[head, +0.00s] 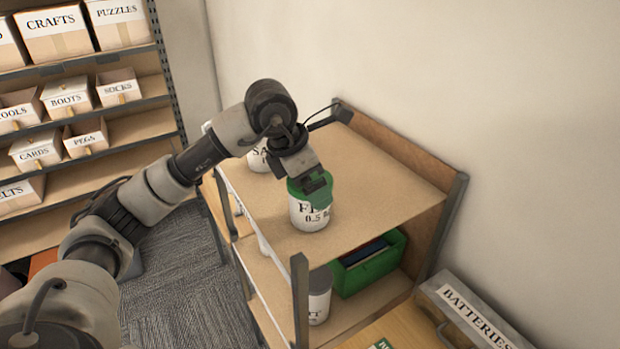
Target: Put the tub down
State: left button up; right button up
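The tub (309,214) is white with a green lid and a partly hidden label reading "FL" and "0.5". It is upright at the top board (370,190) of a wooden shelf unit, near its front edge. I cannot tell for sure whether its base touches the board. My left gripper (314,188) comes down from above and is shut on the tub at its lid, hiding part of the lid. My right gripper is out of view.
Another white tub (258,157) stands behind my wrist at the board's far left. Below are a green crate (370,270) and a grey-lidded tub (319,295). A "BATTERIES" box (470,315) is at lower right. The top board is clear right of the held tub.

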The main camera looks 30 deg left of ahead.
pick_arm(q)
jog(key=shift+r, duration=0.25)
jog(key=shift+s+a+r, duration=0.1)
jog(key=shift+a+r, duration=0.05)
jog(key=shift+r, duration=0.15)
jog(key=b+v, duration=0.2)
jog(key=v, duration=0.9)
